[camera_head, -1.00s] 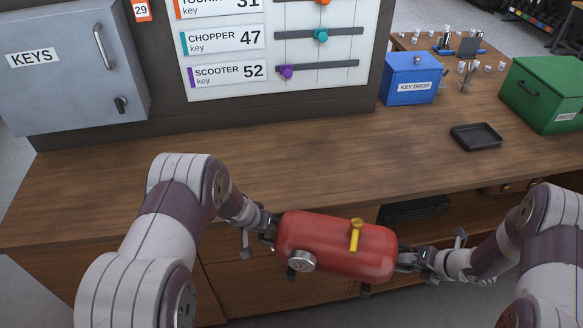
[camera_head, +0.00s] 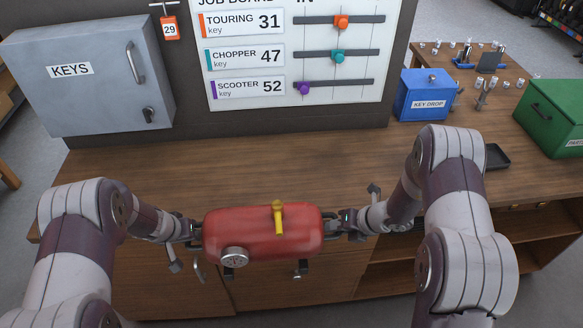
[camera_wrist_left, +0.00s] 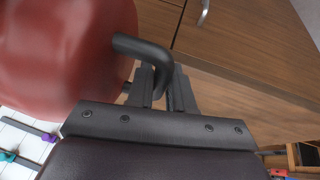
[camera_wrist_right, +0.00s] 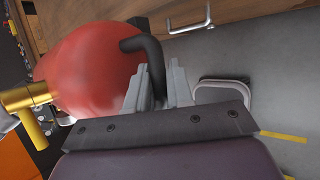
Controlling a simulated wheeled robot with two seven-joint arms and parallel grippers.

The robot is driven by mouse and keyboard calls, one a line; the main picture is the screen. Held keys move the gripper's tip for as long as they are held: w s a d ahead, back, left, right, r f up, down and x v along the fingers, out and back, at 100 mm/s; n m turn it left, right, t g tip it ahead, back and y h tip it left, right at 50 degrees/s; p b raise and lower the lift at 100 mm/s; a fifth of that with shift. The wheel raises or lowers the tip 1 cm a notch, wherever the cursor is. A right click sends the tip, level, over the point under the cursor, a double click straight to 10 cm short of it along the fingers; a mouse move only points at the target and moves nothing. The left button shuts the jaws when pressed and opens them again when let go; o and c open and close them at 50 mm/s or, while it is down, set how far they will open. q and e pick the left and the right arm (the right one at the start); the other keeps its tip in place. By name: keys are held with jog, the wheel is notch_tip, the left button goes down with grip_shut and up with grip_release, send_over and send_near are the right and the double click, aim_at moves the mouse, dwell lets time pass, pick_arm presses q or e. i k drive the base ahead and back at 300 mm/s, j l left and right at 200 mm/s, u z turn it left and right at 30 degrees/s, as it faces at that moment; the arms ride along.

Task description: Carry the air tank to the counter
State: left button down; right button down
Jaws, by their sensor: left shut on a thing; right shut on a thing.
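The red air tank (camera_head: 262,236) hangs level between my two grippers, with a yellow valve (camera_head: 278,216) on top and a round gauge (camera_head: 234,258) on its near side. My left gripper (camera_head: 192,234) is shut on the black handle at the tank's left end; the handle (camera_wrist_left: 150,52) shows between the fingers in the left wrist view. My right gripper (camera_head: 336,226) is shut on the handle at the right end, which also shows in the right wrist view (camera_wrist_right: 150,48). The wooden counter (camera_head: 270,165) lies behind the tank. The tank overlaps its front edge in the picture.
A grey key cabinet (camera_head: 85,75) stands at the back left, beside the job board (camera_head: 298,60). A blue key drop box (camera_head: 426,95), a black tray (camera_head: 496,157) and a green box (camera_head: 553,115) are on the right. The counter's middle is clear.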

aim_at(262, 180)
jog(key=i, duration=1)
